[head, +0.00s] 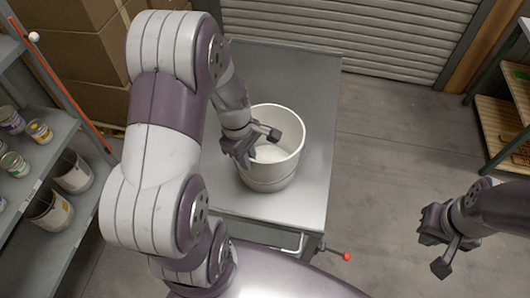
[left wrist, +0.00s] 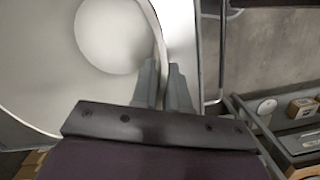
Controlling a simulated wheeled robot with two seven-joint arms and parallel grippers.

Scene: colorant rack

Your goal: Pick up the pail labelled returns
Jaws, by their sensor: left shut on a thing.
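My left gripper (head: 254,146) is at the pail's left rim. In the left wrist view its two fingers (left wrist: 162,80) are shut on the pail's wall, one on each side. My right gripper (head: 438,250) is open and empty, over the floor at the lower right.
The grey table (head: 305,70) is clear behind the pail. A left shelf (head: 65,130) holds small tins and two larger pails (head: 72,174). Cardboard boxes (head: 75,60) stand behind it. A wooden-shelved rack (head: 500,130) stands at the right, and a red-knobbed handle (head: 347,257) sticks out near the table's front.

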